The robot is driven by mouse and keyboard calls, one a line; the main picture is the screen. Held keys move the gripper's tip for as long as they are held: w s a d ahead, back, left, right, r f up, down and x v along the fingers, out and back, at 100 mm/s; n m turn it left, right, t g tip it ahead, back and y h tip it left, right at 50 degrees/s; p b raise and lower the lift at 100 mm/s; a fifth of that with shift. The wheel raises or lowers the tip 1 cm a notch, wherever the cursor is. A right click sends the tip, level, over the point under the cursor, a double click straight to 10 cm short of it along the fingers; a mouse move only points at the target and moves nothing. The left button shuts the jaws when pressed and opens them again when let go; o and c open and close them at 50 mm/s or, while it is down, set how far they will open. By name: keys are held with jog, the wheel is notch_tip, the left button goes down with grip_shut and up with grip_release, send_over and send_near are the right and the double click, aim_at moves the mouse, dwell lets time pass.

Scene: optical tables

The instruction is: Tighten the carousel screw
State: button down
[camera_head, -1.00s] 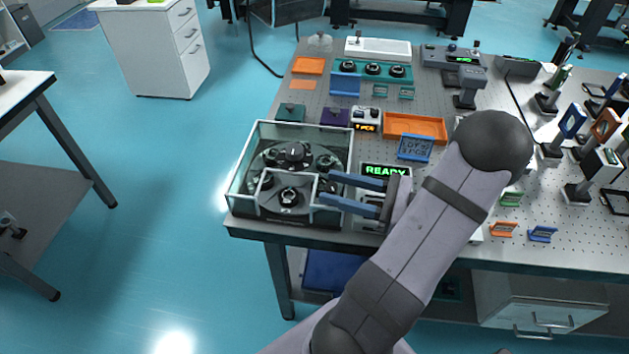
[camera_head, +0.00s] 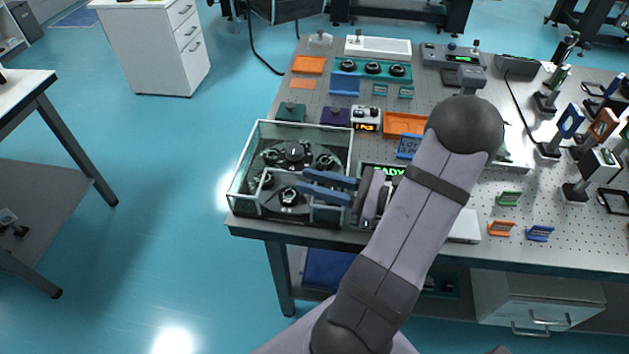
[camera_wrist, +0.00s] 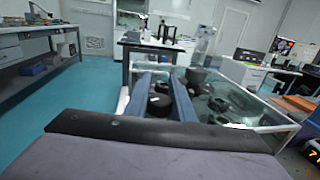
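The carousel (camera_head: 292,165) sits in a glass-walled case (camera_head: 346,143) at the left front of the table. It has a dark central knob (camera_head: 293,152) with several dark round mounts around it. I cannot make out for certain which part is the screw. My gripper (camera_head: 302,181) has two blue fingers, apart and with nothing between them. They point left across the right front of the case, close to the front mount (camera_head: 289,196). In the wrist view my gripper (camera_wrist: 160,75) is open, with a dark round part (camera_wrist: 160,104) seen between the fingers. Their height above it is unclear.
A lit display (camera_head: 392,170) right of the case is partly hidden by my arm. An orange tray (camera_head: 402,124) and a small device with an orange readout (camera_head: 366,118) stand behind. Optics on posts (camera_head: 572,120) crowd the right.

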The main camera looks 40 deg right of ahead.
jog(key=shift+s+a+r+n+g+y+p, duration=0.15)
jog(key=shift+n+g+y+p, duration=0.15)
jog(key=shift+n+g+y, duration=0.3)
jog(key=shift+s+a+f+n+g+y+p, duration=0.1)
jog(key=shift+n+g+y+p, duration=0.15)
jog(key=shift+n+g+y, duration=0.35)
jog(key=shift+s+a+n+g+y, duration=0.15)
jog(key=shift+s+n+g+y, duration=0.05)
jog(key=shift+n+g+y, duration=0.55)
jog(key=shift+s+a+n+g+y, duration=0.15)
jog(key=shift+n+g+y, duration=0.35)
jog(key=shift+g, duration=0.35)
jog(key=c, duration=1.5)
grip_release()
jog(key=shift+d, duration=0.15)
jog(key=b+v, duration=0.1)
jog(key=v, duration=0.4)
jog(key=shift+s+d, duration=0.2)
jog(key=shift+d, duration=0.1)
jog(key=shift+s+d+b, duration=0.3)
jog(key=shift+s+d, duration=0.1)
jog(key=shift+d, duration=0.2)
